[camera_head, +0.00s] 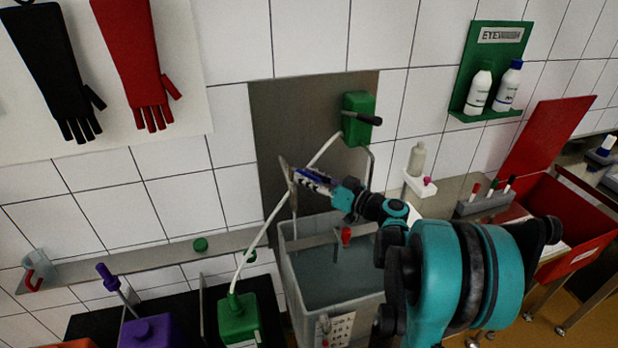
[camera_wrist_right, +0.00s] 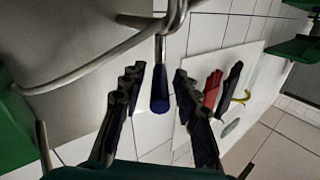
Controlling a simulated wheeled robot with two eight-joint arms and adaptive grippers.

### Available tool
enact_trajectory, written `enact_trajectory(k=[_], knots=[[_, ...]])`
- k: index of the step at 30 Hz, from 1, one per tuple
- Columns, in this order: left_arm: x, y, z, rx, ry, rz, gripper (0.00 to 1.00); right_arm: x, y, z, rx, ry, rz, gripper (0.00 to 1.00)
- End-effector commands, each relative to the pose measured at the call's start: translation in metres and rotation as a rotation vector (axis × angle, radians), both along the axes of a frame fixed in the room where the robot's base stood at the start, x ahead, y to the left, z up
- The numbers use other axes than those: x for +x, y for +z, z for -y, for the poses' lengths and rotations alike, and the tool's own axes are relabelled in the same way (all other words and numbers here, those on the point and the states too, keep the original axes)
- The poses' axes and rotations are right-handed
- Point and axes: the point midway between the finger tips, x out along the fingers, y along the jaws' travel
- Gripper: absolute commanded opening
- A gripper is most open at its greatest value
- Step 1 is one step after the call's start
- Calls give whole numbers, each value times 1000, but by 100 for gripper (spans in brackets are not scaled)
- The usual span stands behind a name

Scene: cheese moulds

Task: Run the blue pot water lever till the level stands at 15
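A lever with a blue grip (camera_wrist_right: 160,88) hangs from a metal pipe in the right wrist view. My right gripper (camera_wrist_right: 156,78) is open, with one finger on each side of the grip and a gap on both sides. In the head view my right gripper (camera_head: 300,180) is at the steel wall plate, above a grey tub (camera_head: 286,262), and largely hides the lever. The tub holds greyish water (camera_head: 340,275). A white marked plate (camera_head: 337,329) is on its front; its figures are too small to read. My left gripper is not in view.
A green wall box (camera_head: 357,117) with a black handle is above right of my gripper. A white hose (camera_head: 262,232) runs down to a green can (camera_head: 239,318). A red-knobbed part (camera_head: 346,236) sits over the tub. A red bin (camera_head: 570,215) stands right.

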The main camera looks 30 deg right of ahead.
Motion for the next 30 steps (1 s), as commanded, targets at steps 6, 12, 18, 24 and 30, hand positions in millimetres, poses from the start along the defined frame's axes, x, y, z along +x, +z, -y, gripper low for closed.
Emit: enact_trajectory(k=[6, 12, 18, 24, 30], knots=[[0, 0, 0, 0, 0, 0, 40, 0, 0, 0, 0, 0, 0, 0], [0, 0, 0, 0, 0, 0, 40, 0, 0, 2, 0, 11, 0, 0], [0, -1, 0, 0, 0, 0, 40, 3, -1, 7, 0, 87, 0, 0], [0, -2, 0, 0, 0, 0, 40, 8, -1, 15, 0, 221, -1, 0], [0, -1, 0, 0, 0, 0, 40, 13, 0, 22, 0, 361, -1, 0]])
